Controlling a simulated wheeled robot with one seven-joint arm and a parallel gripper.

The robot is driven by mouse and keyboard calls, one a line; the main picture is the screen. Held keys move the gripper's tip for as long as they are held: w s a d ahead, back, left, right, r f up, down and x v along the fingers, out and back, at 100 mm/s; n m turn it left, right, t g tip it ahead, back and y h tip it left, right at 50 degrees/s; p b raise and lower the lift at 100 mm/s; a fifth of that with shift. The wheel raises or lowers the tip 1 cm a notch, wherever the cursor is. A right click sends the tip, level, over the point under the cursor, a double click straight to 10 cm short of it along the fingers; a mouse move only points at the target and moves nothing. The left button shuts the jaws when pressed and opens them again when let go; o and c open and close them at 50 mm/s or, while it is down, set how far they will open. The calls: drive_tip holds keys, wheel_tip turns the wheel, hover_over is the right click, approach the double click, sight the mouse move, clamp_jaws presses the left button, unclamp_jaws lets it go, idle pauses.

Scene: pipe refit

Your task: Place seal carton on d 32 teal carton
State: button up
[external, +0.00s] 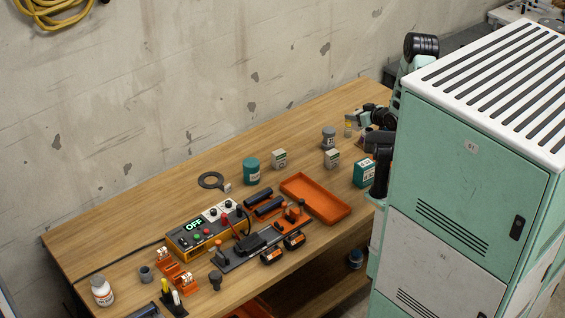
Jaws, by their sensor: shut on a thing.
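A teal carton (363,174) with a white label stands upright on the right part of the workbench, close to the cabinet. My gripper (361,119) is above the bench's far right end, beyond the teal carton and apart from it. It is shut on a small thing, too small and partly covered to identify.
A mint cabinet (470,135) in front hides much of my arm. An orange tray (316,200) lies near the teal carton. A teal canister (251,171), a grey jar (328,138) and a control box (207,230) also stand on the bench.

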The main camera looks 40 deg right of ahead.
drive_tip(key=s+a+r+p, duration=0.2)
drive_tip(key=s+r+p, duration=0.2)
drive_tip(key=s, duration=0.3)
hover_over(362, 161)
wheel_tip(362, 161, down, 4)
drive_tip(key=shift+d+f+p, duration=0.1)
drive_tip(key=shift+f+p, duration=0.7)
drive_tip(key=shift+f, duration=5.05)
drive_tip(key=shift+f, duration=0.2)
drive_tip(key=o, duration=1)
drive_tip(key=shift+r, duration=0.1)
drive_tip(key=shift+r, duration=0.1)
